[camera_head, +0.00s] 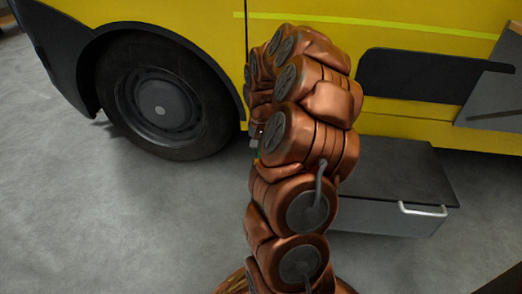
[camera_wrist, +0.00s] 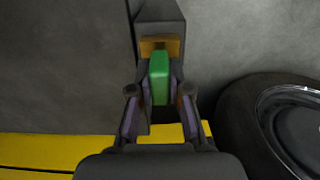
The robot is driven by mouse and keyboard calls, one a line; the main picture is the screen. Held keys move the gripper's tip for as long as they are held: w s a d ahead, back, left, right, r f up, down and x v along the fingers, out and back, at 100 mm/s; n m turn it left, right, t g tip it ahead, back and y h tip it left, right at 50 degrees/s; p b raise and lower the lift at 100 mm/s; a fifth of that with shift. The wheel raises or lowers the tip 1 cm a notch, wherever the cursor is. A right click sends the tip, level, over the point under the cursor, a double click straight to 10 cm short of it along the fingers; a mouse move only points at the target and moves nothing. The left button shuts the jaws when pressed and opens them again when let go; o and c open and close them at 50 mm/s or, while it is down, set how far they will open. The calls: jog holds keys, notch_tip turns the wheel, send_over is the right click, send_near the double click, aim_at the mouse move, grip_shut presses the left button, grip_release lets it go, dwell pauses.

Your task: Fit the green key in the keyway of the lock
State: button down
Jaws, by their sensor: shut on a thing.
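In the wrist view, my gripper (camera_wrist: 159,95) is shut on the green key (camera_wrist: 159,74), with one finger on each side of it. The far end of the key overlaps the lower part of a brass-coloured plate (camera_wrist: 172,43). The plate is on a dark grey block (camera_wrist: 158,12), which appears to be the lock. I cannot tell whether the key touches the plate or has entered it, and the keyway opening is not visible. In the head view my own arm hides the key and the lock.
A yellow vehicle (camera_head: 205,15) with a black wheel (camera_head: 160,105) stands at the back. A grey box with a dark lid (camera_head: 400,170) and a pale handle (camera_head: 422,210) sits beside it, partly behind my arm. The concrete floor (camera_head: 90,220) at the left is clear.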

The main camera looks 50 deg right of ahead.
jog(key=shift+f, duration=0.5)
jog(key=c, duration=1)
grip_release()
notch_tip(320, 180, up, 10)
jog(key=shift+r, duration=1)
